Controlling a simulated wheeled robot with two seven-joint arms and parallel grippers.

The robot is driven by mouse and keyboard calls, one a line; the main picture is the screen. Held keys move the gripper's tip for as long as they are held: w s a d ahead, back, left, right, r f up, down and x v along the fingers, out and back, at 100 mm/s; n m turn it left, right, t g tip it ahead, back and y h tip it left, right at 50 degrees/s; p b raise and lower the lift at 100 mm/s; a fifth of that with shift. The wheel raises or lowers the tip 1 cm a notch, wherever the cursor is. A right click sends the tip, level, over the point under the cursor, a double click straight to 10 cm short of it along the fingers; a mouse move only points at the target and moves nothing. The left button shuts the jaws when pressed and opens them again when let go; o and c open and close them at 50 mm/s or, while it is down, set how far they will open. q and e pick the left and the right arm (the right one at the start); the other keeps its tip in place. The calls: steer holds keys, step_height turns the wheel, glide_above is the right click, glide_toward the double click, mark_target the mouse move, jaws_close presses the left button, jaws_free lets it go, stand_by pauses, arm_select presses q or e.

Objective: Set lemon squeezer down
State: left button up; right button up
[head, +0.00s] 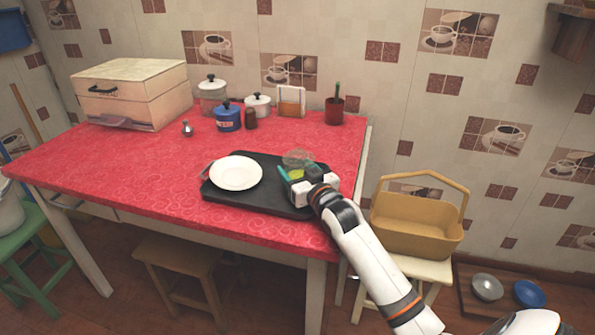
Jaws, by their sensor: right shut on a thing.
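My right gripper (302,185) reaches in from the lower right, over the right part of the black tray (262,200) on the red table. It is shut on a small yellow-green thing, which I take to be the lemon squeezer (296,173). The gripper hides part of it, and I cannot tell whether it touches the tray. A teal piece (283,174) shows just left of it; I cannot tell whether it is part of the same thing. My left gripper is not in view.
A white plate (236,173) fills the tray's left part. A clear bowl-like thing (297,158) is just behind the gripper. Jars, a blue pot (228,118) and a bread box (131,91) stand at the back. The table's left front is clear. A yellow basket (415,225) stands on a stool at right.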

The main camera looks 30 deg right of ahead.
steer(key=shift+f, duration=0.1)
steer(key=o, duration=1.2)
steer(key=shift+c, duration=0.2)
steer(key=shift+r, duration=0.2)
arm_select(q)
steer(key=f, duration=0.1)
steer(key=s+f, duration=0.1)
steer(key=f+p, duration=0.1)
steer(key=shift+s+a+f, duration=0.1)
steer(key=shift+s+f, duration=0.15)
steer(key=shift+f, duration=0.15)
arm_select(e)
steer(key=s, duration=0.8)
steer(key=s+a, duration=0.1)
steer(key=s, duration=0.3)
steer(key=shift+f, duration=0.1)
